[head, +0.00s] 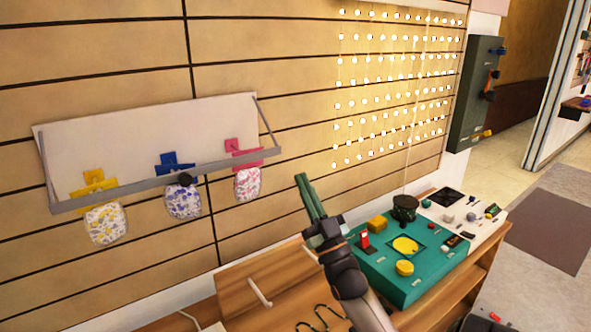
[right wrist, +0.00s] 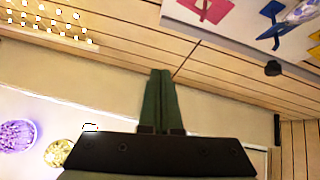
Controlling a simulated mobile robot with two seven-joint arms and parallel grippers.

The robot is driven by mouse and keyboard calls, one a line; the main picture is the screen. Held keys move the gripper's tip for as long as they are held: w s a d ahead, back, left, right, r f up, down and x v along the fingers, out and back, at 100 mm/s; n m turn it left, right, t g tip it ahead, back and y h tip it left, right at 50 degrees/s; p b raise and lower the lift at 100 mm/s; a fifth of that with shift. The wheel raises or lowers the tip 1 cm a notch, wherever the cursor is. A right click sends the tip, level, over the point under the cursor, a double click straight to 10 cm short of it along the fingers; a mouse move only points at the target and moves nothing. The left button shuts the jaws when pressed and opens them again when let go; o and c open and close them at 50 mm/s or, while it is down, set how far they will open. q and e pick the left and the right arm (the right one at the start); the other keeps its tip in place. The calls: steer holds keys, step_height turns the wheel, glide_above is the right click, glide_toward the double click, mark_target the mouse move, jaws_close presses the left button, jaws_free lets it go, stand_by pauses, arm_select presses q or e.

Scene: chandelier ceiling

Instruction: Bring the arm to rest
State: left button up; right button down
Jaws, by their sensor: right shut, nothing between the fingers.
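My right gripper (head: 300,177) comes up from the bottom of the head view, its green fingers pointing up and to the left. It is in front of the wooden wall and above the wooden table, apart from things around it. In the right wrist view the fingers (right wrist: 161,73) lie together, shut, with nothing between them. My left gripper is in neither view.
A tilted white wall shelf (head: 150,140) with yellow, blue and pink clips and patterned bags is to the left. A green box (head: 387,281) with several items stands on the table (head: 285,277), right of the gripper. A light string (head: 390,85) hangs above.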

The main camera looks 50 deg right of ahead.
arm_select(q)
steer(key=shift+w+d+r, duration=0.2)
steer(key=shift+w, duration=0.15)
arm_select(e)
steer(key=shift+v, duration=1.15)
steer(key=shift+a, duration=0.1)
steer(key=w+a+f+n+g+y+p, duration=0.1)
steer(key=a+f+g+y+p, duration=0.25)
steer(key=a+f, duration=0.4)
steer(key=w+a+f+n+g+y+p, duration=0.1)
steer(key=a+f+g+y+p, duration=0.25)
steer(key=f, duration=0.65)
arm_select(q)
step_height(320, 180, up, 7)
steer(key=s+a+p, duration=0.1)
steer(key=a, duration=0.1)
steer(key=shift+p, duration=0.35)
arm_select(e)
steer(key=s+a+f+n+g+y, duration=0.1)
steer(key=s+a+f+g, duration=0.3)
steer(key=s+a+f, duration=0.3)
steer(key=s+a+f+g+y, duration=0.2)
steer(key=s+a+f+g, duration=0.2)
steer(key=s+a+f, duration=0.3)
steer(key=a+f, duration=0.1)
steer(key=a, duration=0.3)
steer(key=shift+s+a+n+g, duration=0.3)
steer(key=shift+a+n, duration=0.05)
steer(key=shift+n, duration=0.05)
